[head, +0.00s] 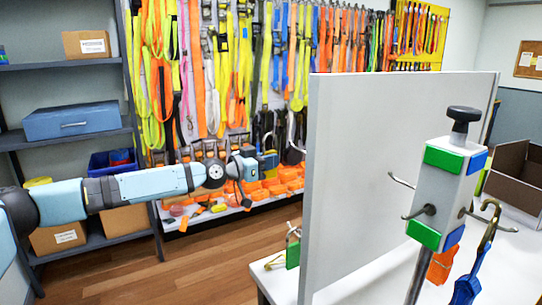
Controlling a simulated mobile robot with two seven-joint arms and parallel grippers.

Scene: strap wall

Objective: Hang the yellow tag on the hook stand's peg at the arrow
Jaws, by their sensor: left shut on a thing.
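My left gripper (262,162) is at the end of the arm from the left, in front of the strap wall. No yellow tag shows clearly elsewhere. The hook stand (436,198) is at the right, a grey block with green and blue patches, a black knob on top and several metal pegs. A peg (402,181) points left. I cannot make out an arrow. The gripper is far left of the stand, beyond the panel's left edge. My right gripper is not in view.
A tall grey panel (375,130) stands on the white table (385,280) between gripper and stand. A green item (292,256) is left of the panel. A brown box (515,180) is far right.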

